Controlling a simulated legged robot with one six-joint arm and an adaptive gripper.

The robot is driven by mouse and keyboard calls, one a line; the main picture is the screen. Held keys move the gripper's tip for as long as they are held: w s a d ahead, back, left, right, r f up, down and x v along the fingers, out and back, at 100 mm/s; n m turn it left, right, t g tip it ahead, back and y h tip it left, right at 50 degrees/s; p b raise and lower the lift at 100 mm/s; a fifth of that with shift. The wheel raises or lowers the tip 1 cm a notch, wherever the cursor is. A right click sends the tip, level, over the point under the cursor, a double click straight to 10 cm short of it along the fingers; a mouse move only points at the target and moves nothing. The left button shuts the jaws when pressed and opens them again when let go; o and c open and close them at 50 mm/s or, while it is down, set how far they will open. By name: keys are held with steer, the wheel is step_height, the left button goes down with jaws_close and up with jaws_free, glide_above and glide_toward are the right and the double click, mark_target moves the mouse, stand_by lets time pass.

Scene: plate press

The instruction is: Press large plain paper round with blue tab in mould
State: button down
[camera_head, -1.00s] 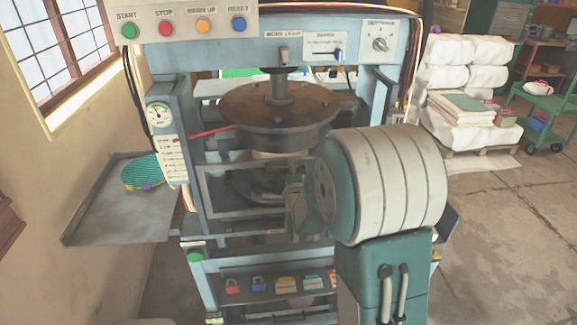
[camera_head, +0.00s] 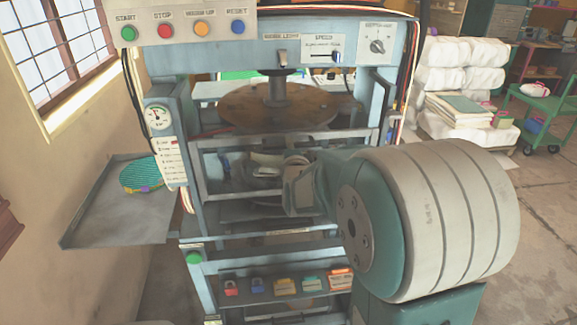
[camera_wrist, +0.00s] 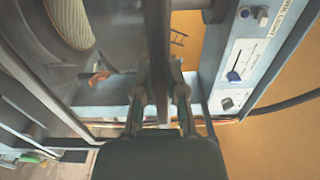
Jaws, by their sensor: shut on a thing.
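The blue press stands ahead of me in the head view, with a round upper platen (camera_head: 262,103) above a grey guard frame (camera_head: 215,180). My gripper (camera_wrist: 160,95) is shut on a long grey bar (camera_wrist: 157,40), which seems to belong to this guard. In the head view my gripper is at the guard's right part, mostly hidden by my arm. The mould behind the guard is largely hidden; a cream shape (camera_head: 265,158) shows there, too unclear to name. A stack of green rounds (camera_head: 142,175) with coloured edges lies on the left side tray (camera_head: 115,222); I cannot single out a plain one.
START, STOP and other buttons (camera_head: 180,29) line the top panel. A dial gauge (camera_head: 158,117) is on the left post. Wrapped white bundles (camera_head: 450,80) and a green cart (camera_head: 545,100) stand at the right.

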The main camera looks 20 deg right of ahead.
step_height(320, 180, up, 10)
steer(key=shift+r, duration=0.2)
steer(key=c, duration=0.7)
jaws_free()
steer(key=v, duration=1.2)
steer(key=shift+f, duration=0.1)
